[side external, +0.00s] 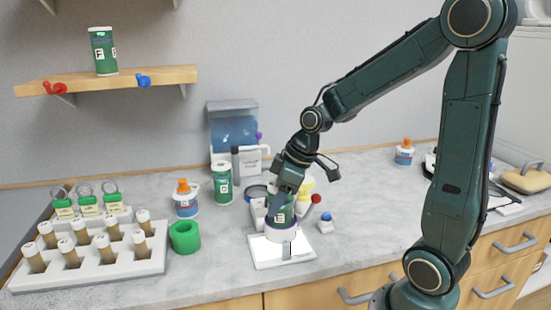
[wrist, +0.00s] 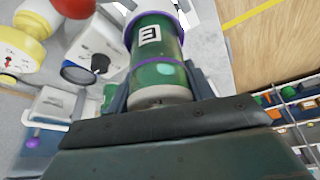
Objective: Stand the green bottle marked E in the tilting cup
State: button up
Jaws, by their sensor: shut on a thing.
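My gripper (side external: 284,200) points down and is shut on the green bottle marked E (side external: 281,215). In the wrist view the bottle (wrist: 155,58) lies between the two fingers (wrist: 160,92), its white end towards me and its label upside down. The white tilting cup (side external: 283,236) stands on a white base plate (side external: 262,257), directly under the bottle. The bottle's lower end meets the cup's rim in the side view; I cannot tell how deep it sits.
Another green bottle (side external: 222,184) stands behind left, and a green ring-shaped holder (side external: 185,237) left. A white rack (side external: 95,268) of capped vials is farther left. A blue-topped item (side external: 326,222) stands close right. A bottle marked F (side external: 103,52) is on the shelf.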

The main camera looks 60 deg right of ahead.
jog(key=shift+f, duration=0.1)
jog(key=o, duration=1.2)
jog(key=v, duration=1.2)
jog(key=shift+s+r, duration=0.1)
jog(key=shift+r, duration=0.25)
